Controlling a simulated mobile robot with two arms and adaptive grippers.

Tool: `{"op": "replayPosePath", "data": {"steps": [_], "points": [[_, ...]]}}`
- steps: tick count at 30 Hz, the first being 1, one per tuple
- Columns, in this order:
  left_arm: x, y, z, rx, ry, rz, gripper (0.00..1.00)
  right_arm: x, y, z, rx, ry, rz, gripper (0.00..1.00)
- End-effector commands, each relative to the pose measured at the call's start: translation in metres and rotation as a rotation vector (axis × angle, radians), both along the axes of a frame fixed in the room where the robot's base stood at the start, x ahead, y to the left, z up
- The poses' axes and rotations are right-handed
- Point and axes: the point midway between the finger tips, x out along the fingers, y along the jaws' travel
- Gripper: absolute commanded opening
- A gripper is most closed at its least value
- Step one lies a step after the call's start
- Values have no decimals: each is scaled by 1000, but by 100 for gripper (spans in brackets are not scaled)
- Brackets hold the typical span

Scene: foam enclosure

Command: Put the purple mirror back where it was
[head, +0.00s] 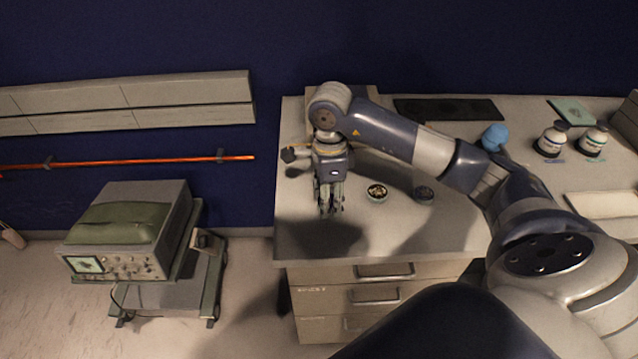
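My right gripper (329,208) points down above the left part of the desk (310,240), its arm reaching in from the right. Its fingers look close together, but I cannot tell whether they are shut or hold anything. I cannot make out a purple mirror; the gripper and arm hide part of the desk. A small dark object (288,155) shows just left of the gripper's wrist, too small to identify. My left gripper is not in view.
A cart with an instrument (125,235) stands left of the desk.

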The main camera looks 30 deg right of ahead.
Motion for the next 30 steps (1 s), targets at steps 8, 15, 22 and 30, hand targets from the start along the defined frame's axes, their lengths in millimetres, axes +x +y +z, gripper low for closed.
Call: {"op": "replayPosePath", "data": {"steps": [8,15,22,30], "points": [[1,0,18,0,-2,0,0,44,-12,-2,2,0,-1,16],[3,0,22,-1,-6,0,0,60,-17,-6,1,1,1,16],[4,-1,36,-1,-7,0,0,59,-16,-26,1,6,1,16],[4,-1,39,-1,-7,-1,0,60,-17,-41,0,-1,2,16]]}}
